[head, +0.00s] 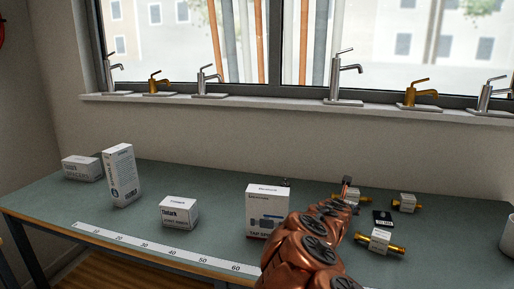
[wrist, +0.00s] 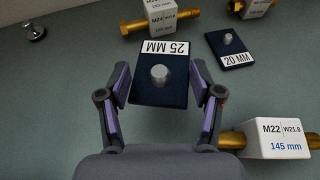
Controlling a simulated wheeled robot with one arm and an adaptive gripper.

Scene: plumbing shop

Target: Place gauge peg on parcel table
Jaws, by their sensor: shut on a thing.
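A gauge peg (wrist: 160,97), a dark block with a short metal pin and a white "25 MM" label, lies between the fingertips of my gripper (wrist: 162,80) in the wrist view. In the head view my copper arm hides most of my gripper. No table there is marked as the parcel table.
The green worktop (head: 140,208) also holds brass-ended fittings (head: 381,241) near my gripper. A tap box (head: 267,210) stands left of my arm, with a small box (head: 178,212) and a tall box (head: 122,175) farther left. A ruler strip (head: 165,249) runs along the front edge.

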